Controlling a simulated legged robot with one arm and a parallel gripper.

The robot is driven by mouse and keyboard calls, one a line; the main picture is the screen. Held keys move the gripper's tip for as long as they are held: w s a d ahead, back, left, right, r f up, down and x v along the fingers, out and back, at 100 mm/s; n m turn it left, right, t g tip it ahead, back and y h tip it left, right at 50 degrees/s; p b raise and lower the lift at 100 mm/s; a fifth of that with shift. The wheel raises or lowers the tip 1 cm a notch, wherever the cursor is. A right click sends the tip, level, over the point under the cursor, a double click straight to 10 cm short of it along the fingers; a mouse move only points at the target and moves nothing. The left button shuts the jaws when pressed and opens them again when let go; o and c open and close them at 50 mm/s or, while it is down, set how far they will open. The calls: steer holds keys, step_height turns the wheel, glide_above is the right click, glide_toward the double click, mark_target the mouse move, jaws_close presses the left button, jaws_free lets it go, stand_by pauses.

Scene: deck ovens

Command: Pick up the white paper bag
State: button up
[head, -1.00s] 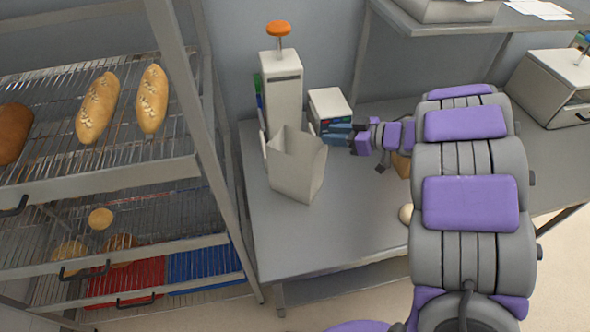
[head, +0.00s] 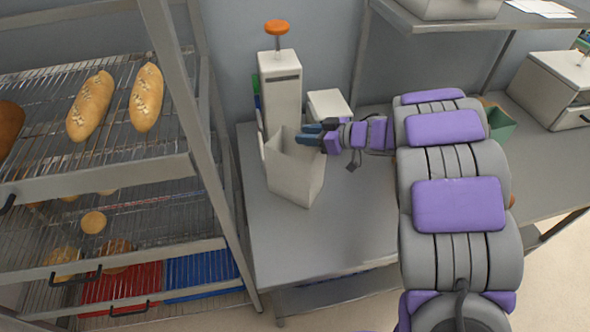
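The white paper bag (head: 293,176) stands upright and open-topped on the grey table, near its left end. My gripper (head: 308,136) reaches in from the right, with its blue-grey fingers at the bag's upper right rim. The fingers overlap the rim in the head view. I cannot tell whether they touch the bag or how far apart they are.
A white dispenser with an orange knob (head: 279,88) stands behind the bag, with a small white box (head: 327,105) to its right. A bread rack (head: 185,120) stands close on the left. A green container (head: 500,124) is behind my arm. The table front (head: 330,240) is clear.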

steer(key=shift+d, duration=0.15)
steer(key=c, duration=0.4)
jaws_close()
stand_by(0.7)
